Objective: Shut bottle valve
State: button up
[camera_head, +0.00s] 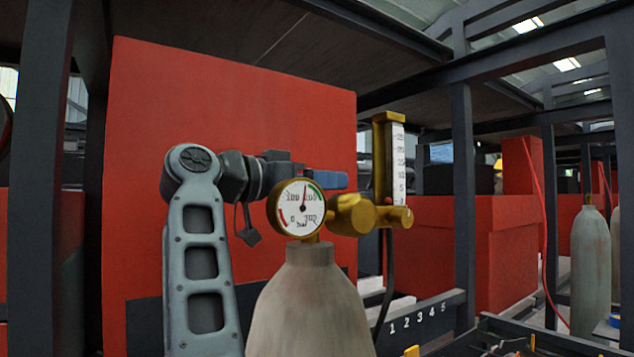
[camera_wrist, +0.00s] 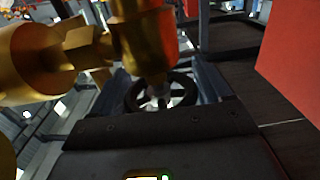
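The gas bottle (camera_head: 310,305) stands upright in the middle front of the head view. Its round gauge (camera_head: 298,207) and brass regulator (camera_head: 350,214) sit at its top. In the wrist view a black spoked handwheel (camera_wrist: 160,95) shows below the brass fitting (camera_wrist: 145,45), partly covered by it. My gripper (camera_wrist: 160,85) is spread, with one finger on each side of the handwheel; contact cannot be made out. In the head view my gripper (camera_head: 325,179) is behind the gauge, its blue finger partly showing. The handwheel is hidden there.
A flowmeter (camera_head: 397,165) rises right of the regulator, with a dark hose (camera_head: 387,285) below. A large red box (camera_head: 235,110) stands behind my arm. Dark frame posts (camera_head: 464,200) and another bottle (camera_head: 590,265) are at right.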

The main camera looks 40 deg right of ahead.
jog(key=c, duration=0.6)
jog(key=shift+g, duration=0.3)
jog(key=m+g, duration=0.2)
jog(key=g, duration=0.1)
jog(key=m+g+y, duration=0.1)
jog(key=m+g, duration=0.1)
jog(key=g, duration=0.1)
jog(key=shift+s+a+y, duration=0.1)
jog(key=shift+s+y, duration=0.1)
jog(key=shift+y, duration=0.1)
jog(key=shift+s+a+m+g+y, duration=0.1)
jog(key=shift+s+m+g+y, duration=0.1)
jog(key=shift+m+g+y, duration=1.45)
jog(key=shift+c, duration=0.2)
jog(key=shift+m+g, duration=0.35)
jog(key=shift+g, duration=0.4)
jog(key=o, duration=1)
jog(key=shift+o, duration=0.2)
